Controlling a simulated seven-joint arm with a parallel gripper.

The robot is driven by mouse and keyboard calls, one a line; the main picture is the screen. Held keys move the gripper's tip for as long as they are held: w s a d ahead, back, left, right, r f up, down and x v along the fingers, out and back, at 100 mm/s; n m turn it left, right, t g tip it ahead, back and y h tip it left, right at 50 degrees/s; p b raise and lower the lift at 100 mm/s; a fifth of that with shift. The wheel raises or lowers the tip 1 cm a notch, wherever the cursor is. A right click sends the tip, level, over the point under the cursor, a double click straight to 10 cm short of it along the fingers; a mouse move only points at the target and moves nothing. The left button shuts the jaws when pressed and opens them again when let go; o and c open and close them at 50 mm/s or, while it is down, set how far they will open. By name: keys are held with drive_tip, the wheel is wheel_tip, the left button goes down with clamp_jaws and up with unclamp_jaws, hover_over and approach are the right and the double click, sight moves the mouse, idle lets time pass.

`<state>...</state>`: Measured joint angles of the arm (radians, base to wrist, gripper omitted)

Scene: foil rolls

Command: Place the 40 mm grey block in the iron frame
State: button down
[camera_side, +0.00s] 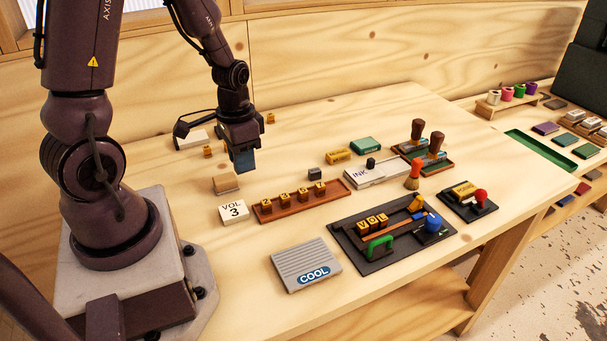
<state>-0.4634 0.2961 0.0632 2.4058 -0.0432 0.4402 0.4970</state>
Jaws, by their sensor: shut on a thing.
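My gripper (240,150) hangs over the left part of the table, pointing down. It is shut on a dark blue-grey block (243,162), mostly hidden by the jaws, so its size cannot be told. The held block is above and behind a light wooden block (226,183). The dark iron frame (402,251) lies flat at the front right. It holds yellow letter blocks (371,222), a green-handled piece (379,245) and a blue knob (432,222).
A grey COOL plate (303,262) lies in front. An INK box (377,175) and wooden-handled stamps (437,143) stand to the right.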

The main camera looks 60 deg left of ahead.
drive_tip(key=shift+d, duration=0.45)
drive_tip(key=w+d, duration=1.4)
drive_tip(key=w, duration=0.1)
drive_tip(key=shift+m, duration=0.4)
drive_tip(key=w+f, duration=0.1)
drive_tip(key=w, duration=0.1)
drive_tip(key=w+f, duration=0.1)
drive_tip(key=w, duration=0.2)
drive_tip(key=w+f, duration=0.1)
drive_tip(key=w, duration=0.2)
drive_tip(key=shift+w+d+f, duration=0.15)
drive_tip(key=shift+d+f, duration=0.05)
drive_tip(key=shift+d, duration=0.2)
hover_over(394, 221)
drive_tip(key=f, duration=0.4)
drive_tip(key=shift+s+f, duration=0.4)
drive_tip(key=shift+w+f, duration=0.35)
drive_tip(key=shift+f, duration=1.55)
drive_tip(key=shift+f, duration=0.15)
